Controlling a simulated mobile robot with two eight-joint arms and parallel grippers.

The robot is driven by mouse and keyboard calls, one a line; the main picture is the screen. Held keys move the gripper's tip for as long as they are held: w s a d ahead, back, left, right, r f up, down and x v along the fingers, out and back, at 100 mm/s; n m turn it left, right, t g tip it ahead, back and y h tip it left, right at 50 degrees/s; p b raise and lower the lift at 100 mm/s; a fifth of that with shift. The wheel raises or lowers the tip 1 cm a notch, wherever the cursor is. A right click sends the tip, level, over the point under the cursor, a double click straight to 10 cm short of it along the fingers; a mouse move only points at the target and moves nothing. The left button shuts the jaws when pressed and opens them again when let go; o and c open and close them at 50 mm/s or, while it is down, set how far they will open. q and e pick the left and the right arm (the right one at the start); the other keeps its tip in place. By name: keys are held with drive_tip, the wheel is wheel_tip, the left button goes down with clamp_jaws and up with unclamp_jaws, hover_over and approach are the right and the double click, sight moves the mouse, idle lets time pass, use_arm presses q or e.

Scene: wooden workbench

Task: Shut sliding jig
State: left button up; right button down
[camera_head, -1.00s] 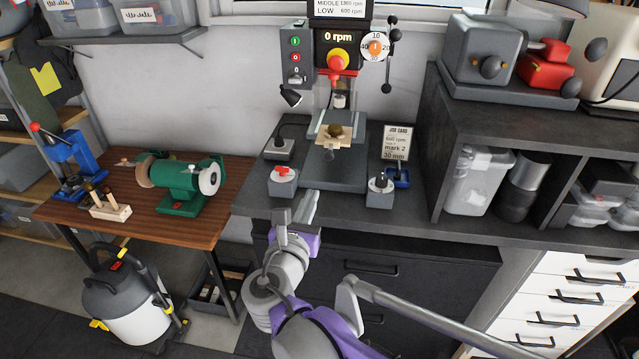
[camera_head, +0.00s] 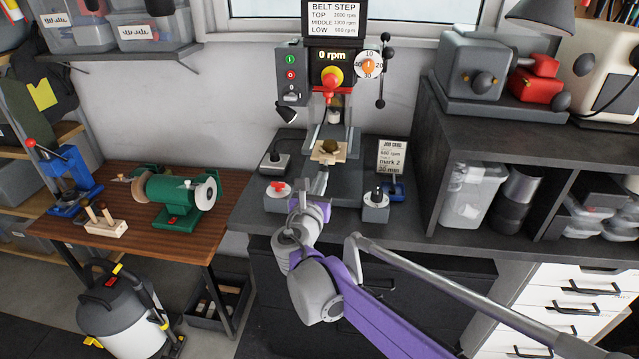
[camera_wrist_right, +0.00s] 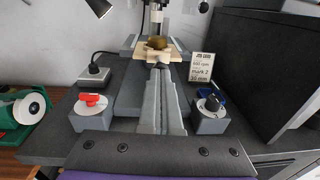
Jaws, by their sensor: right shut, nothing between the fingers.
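The sliding jig (camera_head: 326,157) is a pale wooden piece on the drill press table, below the chuck. It holds a dark olive, rounded workpiece (camera_head: 329,146). The jig also shows in the wrist view (camera_wrist_right: 143,54), with the workpiece (camera_wrist_right: 156,43) on top. My right gripper (camera_head: 323,170) reaches in from the front, its fingers shut and empty. In the wrist view its fingertips (camera_wrist_right: 161,69) are at the jig's near edge; I cannot tell whether they touch it. The fingers hide part of the jig's front. My left gripper is not in view.
A red-knobbed switch box (camera_head: 278,192) stands left of my gripper and a dark-knobbed box (camera_head: 376,204) right of it. The job card (camera_head: 391,158) stands behind the right box. A green grinder (camera_head: 178,197) is on the left bench.

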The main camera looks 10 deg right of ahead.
sight(326, 160)
drive_tip(key=x, duration=0.3)
drive_tip(key=p+x, duration=0.1)
drive_tip(key=x, duration=0.5)
drive_tip(key=shift+w+a+r, duration=0.2)
drive_tip(key=shift+w+a, duration=0.05)
drive_tip(key=shift+a, duration=0.05)
drive_tip(key=shift+w+d, duration=0.1)
drive_tip(key=shift+r, duration=0.15)
